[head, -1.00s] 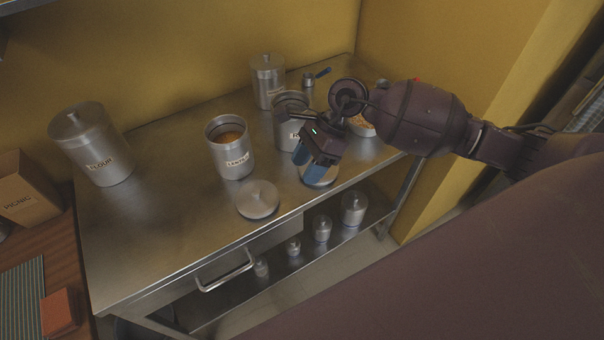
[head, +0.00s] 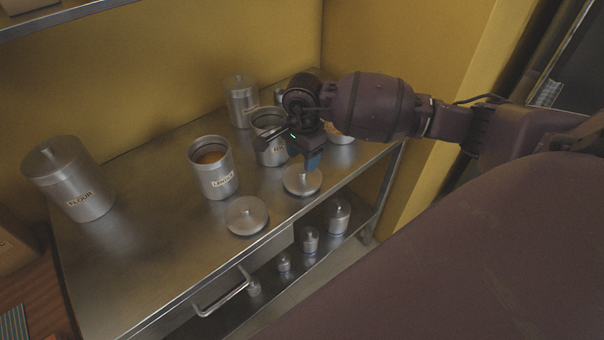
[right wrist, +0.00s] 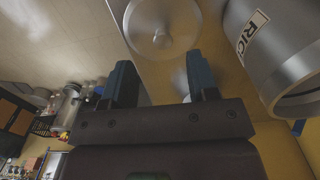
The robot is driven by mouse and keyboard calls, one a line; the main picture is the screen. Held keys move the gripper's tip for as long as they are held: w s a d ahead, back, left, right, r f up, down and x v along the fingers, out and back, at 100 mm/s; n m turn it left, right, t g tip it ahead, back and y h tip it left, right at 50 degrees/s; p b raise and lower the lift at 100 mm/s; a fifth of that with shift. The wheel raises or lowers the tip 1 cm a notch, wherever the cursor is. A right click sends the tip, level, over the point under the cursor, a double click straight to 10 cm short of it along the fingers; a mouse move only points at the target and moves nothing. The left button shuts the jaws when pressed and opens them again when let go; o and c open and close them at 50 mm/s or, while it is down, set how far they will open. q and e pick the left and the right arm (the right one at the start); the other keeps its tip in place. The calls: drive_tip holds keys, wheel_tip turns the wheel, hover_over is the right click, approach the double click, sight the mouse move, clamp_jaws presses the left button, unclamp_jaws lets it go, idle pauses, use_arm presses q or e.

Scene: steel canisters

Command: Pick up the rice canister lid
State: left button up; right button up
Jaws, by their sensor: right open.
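The rice canister (head: 268,150) stands open on the steel table, partly hidden by my right arm. Its label shows in part in the right wrist view, where the canister (right wrist: 275,50) is at the upper right. The round steel lid (head: 296,187) with a small knob lies flat on the table in front of it. My right gripper (head: 312,163) is open and points down at this lid, overlapping its far side in the head view. In the right wrist view, the lid (right wrist: 180,25) lies beyond the two spread, empty fingers (right wrist: 160,80). My left gripper is out of view.
An open lentils canister (head: 222,183) and another lid (head: 246,222) stand to the left. A closed flour canister (head: 70,180) is at the far left; another closed canister (head: 240,103) is behind. Small canisters (head: 337,218) sit on the lower shelf.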

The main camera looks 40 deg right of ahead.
sight(302, 176)
drive_tip(key=shift+w+f, duration=0.2)
drive_tip(key=shift+f, duration=2.4)
drive_tip(key=shift+c, duration=0.2)
clamp_jaws()
